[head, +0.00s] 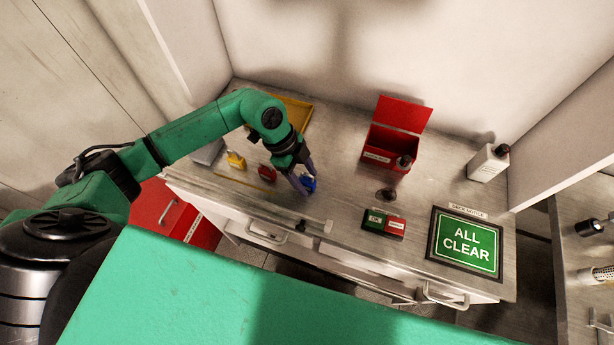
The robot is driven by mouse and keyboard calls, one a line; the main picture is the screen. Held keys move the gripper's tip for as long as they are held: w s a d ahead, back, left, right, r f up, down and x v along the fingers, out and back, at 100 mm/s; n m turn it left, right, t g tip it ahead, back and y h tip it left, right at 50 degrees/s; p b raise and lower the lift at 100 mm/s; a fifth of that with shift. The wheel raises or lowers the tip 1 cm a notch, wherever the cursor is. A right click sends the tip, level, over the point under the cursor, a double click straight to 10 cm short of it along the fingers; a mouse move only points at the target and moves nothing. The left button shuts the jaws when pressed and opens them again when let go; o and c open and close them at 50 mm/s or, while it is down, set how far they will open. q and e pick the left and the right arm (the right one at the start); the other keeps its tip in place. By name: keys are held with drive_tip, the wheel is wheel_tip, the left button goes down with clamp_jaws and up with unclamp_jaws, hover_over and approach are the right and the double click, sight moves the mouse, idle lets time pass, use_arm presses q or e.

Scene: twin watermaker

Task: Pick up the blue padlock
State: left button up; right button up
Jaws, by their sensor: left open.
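The blue padlock (309,184) lies on the metal counter (340,212), near its front edge and left of the middle. My left gripper (303,186) is right at the padlock, pointing down, with its fingers open. The fingers hide part of the padlock, and I cannot tell whether they touch it. My right gripper is not in view.
A red padlock (267,173) and a yellow padlock (236,160) lie to the left. A yellow tray (297,112) is behind my arm. An open red box (389,150), a green-and-red block (383,222), an ALL CLEAR sign (466,242) and a white bottle (487,164) stand to the right.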

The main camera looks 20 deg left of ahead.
use_arm(q)
drive_tip(key=shift+d+f, duration=0.25)
drive_tip(key=shift+f, duration=0.4)
clamp_jaws()
drive_tip(key=shift+r, duration=0.1)
